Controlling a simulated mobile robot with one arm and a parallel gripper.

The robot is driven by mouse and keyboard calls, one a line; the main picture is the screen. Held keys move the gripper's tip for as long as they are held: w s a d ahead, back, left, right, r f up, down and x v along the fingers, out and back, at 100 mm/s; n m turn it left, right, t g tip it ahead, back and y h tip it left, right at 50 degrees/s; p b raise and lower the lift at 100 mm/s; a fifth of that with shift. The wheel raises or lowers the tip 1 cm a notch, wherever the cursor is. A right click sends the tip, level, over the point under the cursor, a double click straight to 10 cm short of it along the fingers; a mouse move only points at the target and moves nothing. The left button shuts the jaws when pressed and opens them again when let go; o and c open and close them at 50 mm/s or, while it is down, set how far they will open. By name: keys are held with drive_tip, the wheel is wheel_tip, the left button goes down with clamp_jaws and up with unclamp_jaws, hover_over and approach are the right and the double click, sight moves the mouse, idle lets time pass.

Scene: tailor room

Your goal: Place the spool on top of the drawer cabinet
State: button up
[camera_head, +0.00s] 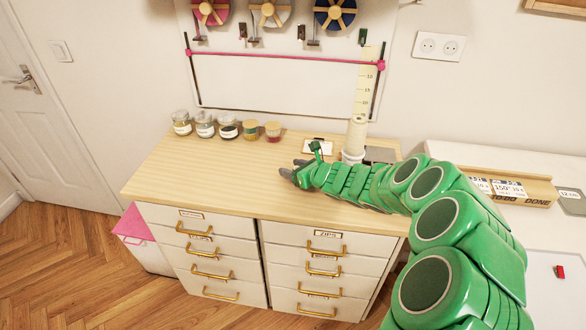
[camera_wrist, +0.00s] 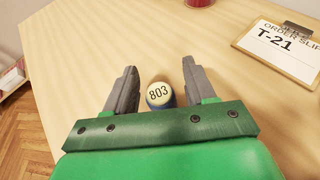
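The spool (camera_wrist: 158,95) shows in the wrist view as a small round piece with a cream end marked 803 and a dark blue side. It appears to stand upright on the wooden top of the drawer cabinet (camera_wrist: 75,65). My gripper (camera_wrist: 160,68) is open, with one grey finger on each side of the spool and a gap to both. In the head view my gripper (camera_head: 290,168) is low over the middle of the cabinet top (camera_head: 215,170), and the spool is not distinguishable there.
Several small jars (camera_head: 228,127) stand along the back left. A white upright roll (camera_head: 356,135) and an order slip clipboard (camera_head: 318,147) are behind my gripper; the clipboard (camera_wrist: 280,48) also shows in the wrist view. The cabinet top's front left is clear.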

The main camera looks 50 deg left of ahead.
sight(296, 167)
drive_tip(key=shift+r, duration=0.15)
drive_tip(key=shift+v, duration=0.95)
drive_tip(key=shift+d+r, duration=0.5)
drive_tip(key=shift+d, duration=0.1)
drive_tip(key=shift+r, duration=3.2)
